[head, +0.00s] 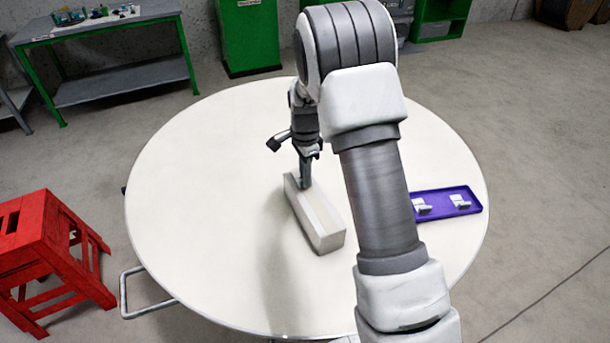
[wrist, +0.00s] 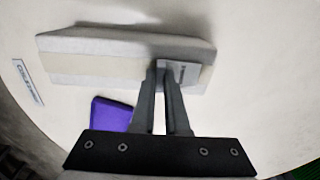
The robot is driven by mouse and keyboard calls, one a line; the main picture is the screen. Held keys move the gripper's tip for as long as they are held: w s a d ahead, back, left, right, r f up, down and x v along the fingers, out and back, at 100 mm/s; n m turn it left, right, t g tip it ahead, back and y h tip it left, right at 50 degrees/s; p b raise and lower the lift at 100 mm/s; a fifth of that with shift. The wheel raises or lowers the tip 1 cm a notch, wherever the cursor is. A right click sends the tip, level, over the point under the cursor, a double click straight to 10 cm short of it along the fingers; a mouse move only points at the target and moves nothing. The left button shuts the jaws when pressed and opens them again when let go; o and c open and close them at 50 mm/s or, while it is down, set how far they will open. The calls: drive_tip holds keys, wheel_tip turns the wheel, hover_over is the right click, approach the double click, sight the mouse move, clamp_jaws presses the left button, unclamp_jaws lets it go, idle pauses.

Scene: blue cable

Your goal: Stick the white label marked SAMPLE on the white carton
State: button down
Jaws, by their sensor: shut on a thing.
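The white carton (head: 323,222) lies long side down near the middle of the round table, with a paler strip along its top. In the wrist view the carton (wrist: 95,45) spans the upper half. My gripper (head: 305,184) is over the carton's far end. In the wrist view its fingers (wrist: 163,68) are shut on a small pale label (wrist: 190,74) with a dark mark; the lettering is not readable. The label lies over the carton's top near one end; I cannot tell whether it touches.
A purple tray (head: 474,205) on the table's right holds two small white pieces (head: 420,206) (head: 460,201). A white strip with dark lettering (wrist: 28,81) shows left in the wrist view. A red stool (head: 45,245) stands left of the table. The table's left side is clear.

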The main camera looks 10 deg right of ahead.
drive_tip(key=shift+f, duration=0.3)
idle(0.9)
drive_tip(key=c, duration=0.8)
unclamp_jaws()
drive_tip(key=shift+o, duration=0.2)
drive_tip(key=shift+r, duration=0.1)
drive_tip(key=shift+r+p, duration=2.6)
drive_tip(key=shift+r, duration=0.9)
